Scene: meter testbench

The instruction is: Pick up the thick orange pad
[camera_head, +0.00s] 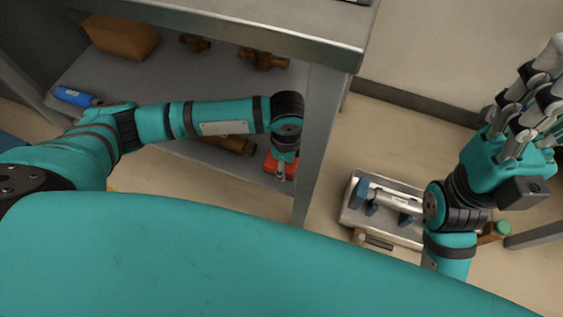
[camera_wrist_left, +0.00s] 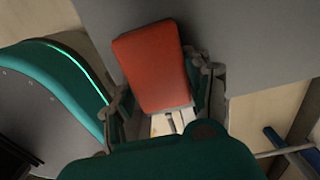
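The thick orange pad (camera_head: 279,164) lies at the front edge of the grey lower shelf, partly hidden by my left gripper in the head view. In the left wrist view the pad (camera_wrist_left: 152,65) shows large, its near end between the two fingers. My left gripper (camera_head: 282,172) points down at the pad; in its wrist view the fingers (camera_wrist_left: 165,95) stand apart on either side of the near end. Whether a finger touches the pad's side is hard to tell. My right gripper (camera_head: 540,85) is raised at the right, its fingers spread and empty.
The metal table top (camera_head: 270,22) overhangs the shelf, and a table leg (camera_head: 319,140) stands just right of my left gripper. A brown box (camera_head: 122,36), a blue cylinder (camera_head: 75,96) and brass fittings (camera_head: 262,60) are on the shelf. A grey tray (camera_head: 352,217) with tools is on the floor.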

